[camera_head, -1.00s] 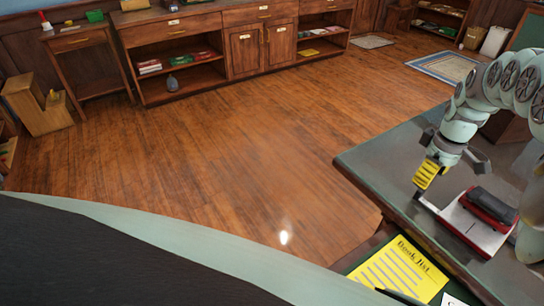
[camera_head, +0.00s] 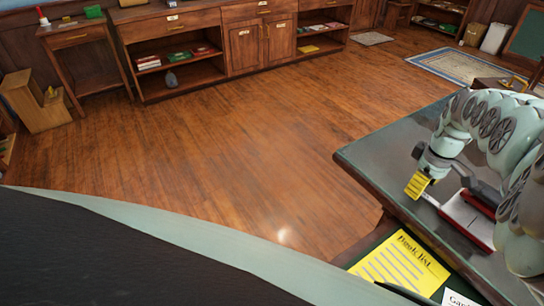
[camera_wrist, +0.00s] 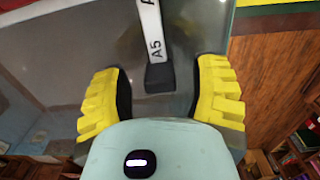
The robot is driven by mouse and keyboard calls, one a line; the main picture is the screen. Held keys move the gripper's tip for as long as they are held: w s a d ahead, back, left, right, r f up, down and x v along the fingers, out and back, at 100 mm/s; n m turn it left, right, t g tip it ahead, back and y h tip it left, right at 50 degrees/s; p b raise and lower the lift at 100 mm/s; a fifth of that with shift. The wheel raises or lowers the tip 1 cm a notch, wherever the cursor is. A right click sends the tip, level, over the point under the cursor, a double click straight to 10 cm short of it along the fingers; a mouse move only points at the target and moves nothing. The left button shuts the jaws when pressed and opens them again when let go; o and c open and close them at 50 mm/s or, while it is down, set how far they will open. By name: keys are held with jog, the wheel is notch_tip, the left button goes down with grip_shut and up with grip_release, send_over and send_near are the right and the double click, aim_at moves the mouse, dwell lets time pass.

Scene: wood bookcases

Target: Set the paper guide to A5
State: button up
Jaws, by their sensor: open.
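A hole punch (camera_head: 466,220) with a red and white body and a dark top lies on the grey-green desk. A pale guide strip (camera_head: 430,199) sticks out from its left side. In the wrist view the strip (camera_wrist: 151,28) carries the mark "A5", with part of another mark above it. A dark end piece (camera_wrist: 159,78) sits at the strip's near end, just below "A5". My gripper (camera_wrist: 162,84) is open, its yellow fingers either side of this end piece with gaps. In the head view my gripper (camera_head: 418,184) is at the strip's outer end, and my arm hides part of the punch.
The desk (camera_head: 385,158) is clear to the left of the punch. A yellow book list (camera_head: 400,266) and a white card (camera_head: 458,299) lie at the near edge. Wood cabinets (camera_head: 245,50) line the far wall, with open floor between.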

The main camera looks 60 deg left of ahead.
grip_shut()
dwell(0.3)
jog(key=shift+d+r+p, duration=0.15)
jog(key=shift+d+p, duration=0.7)
jog(key=shift+d, duration=0.5)
jog(key=shift+a+f, duration=0.1)
jog(key=shift+f, duration=0.1)
jog(key=c, duration=0.5)
grip_release()
jog(key=shift+c, duration=0.2)
jog(key=o, duration=0.3)
jog(key=shift+d, duration=0.2)
jog(key=shift+o, duration=0.9)
jog(key=shift+a, duration=0.1)
